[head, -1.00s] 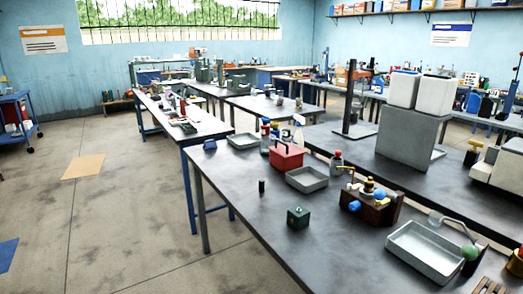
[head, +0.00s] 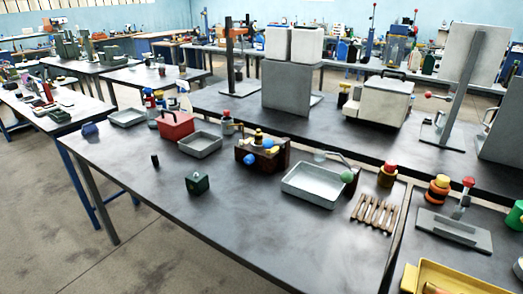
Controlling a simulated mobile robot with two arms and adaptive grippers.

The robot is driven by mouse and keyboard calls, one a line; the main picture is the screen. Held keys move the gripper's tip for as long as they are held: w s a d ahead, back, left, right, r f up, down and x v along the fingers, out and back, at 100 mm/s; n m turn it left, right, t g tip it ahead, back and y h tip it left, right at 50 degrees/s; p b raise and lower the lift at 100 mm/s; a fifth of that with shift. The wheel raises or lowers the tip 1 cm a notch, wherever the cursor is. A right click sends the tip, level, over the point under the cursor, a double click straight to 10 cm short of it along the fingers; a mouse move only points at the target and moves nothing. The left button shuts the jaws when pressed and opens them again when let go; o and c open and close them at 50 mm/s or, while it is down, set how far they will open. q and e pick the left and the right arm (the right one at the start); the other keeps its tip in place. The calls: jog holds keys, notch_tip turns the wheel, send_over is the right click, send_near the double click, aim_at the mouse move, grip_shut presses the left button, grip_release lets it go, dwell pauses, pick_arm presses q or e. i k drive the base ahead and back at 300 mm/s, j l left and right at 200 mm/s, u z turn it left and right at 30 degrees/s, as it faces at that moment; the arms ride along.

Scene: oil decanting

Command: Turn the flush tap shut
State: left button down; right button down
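A brown block (head: 273,161) with blue and yellow knobs stands on the near dark-topped bench, left of a grey open tray (head: 314,184). One blue knob (head: 250,159) is on its front left, and a yellow piece sits on top. A green ball (head: 347,176) is at the right end of the tray, near a thin arm and a pale round piece above its far edge. I cannot tell which of these is the flush tap, or whether it is open or shut. Neither of my grippers is in view.
A red box (head: 176,126), a smaller tray (head: 200,144) and a dark green cube (head: 197,183) stand further left. Wooden-handled tools (head: 375,213) and a yellow tray (head: 462,279) are at right. The bench front (head: 250,225) is clear.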

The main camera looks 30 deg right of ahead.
aim_at(250, 159)
jog(key=z, duration=0.75)
jog(key=i+j+z, duration=0.2)
jog(key=j+z, duration=0.25)
jog(key=i+j+z, duration=0.15)
jog(key=z, duration=0.35)
jog(key=j+z, duration=0.95)
